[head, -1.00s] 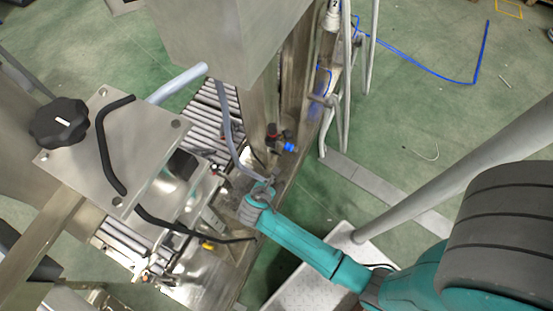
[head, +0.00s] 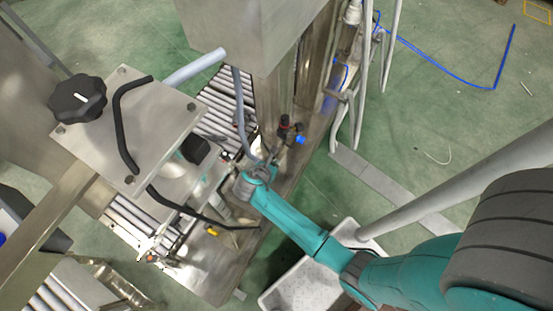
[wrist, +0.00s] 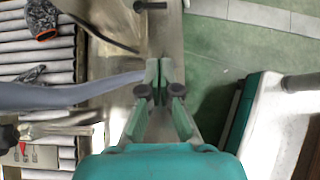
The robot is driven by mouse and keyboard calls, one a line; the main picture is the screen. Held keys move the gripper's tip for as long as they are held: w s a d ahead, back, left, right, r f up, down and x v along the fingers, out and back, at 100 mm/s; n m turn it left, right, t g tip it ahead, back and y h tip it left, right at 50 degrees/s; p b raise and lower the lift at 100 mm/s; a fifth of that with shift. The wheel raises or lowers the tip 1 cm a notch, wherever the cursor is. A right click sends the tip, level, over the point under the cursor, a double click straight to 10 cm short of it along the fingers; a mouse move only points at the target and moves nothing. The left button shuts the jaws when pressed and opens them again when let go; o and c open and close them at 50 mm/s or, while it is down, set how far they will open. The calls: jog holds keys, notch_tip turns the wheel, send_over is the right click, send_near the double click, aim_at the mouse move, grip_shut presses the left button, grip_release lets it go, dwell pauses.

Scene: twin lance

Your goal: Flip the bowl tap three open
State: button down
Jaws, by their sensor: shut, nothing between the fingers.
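My gripper (wrist: 158,82) shows in the wrist view with its two pale green fingers together and nothing between them. In the head view my gripper (head: 250,183) is over the metal machine frame, partly hidden by its own wrist. A small fitting with dark red and black parts and a blue end (head: 292,133) stands on the frame, above and right of my gripper and apart from it. I cannot tell which part is bowl tap three. A grey hose (wrist: 85,95) runs from the left up to or behind the fingers in the wrist view; I cannot tell whether they touch.
A metal plate with a black knob (head: 77,94) and black hose is at left. A roller conveyor (head: 226,105) lies beneath. A steel column (head: 275,110) stands beside the fitting. A pale tray (head: 305,285) lies below my arm. Green floor is open at right.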

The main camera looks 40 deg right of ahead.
aim_at(287, 145)
jog(key=w+d+f, duration=0.3)
jog(key=d+f, duration=0.2)
jog(key=d, duration=0.3)
jog(key=shift+d+f, duration=0.15)
jog(key=shift+d, duration=0.25)
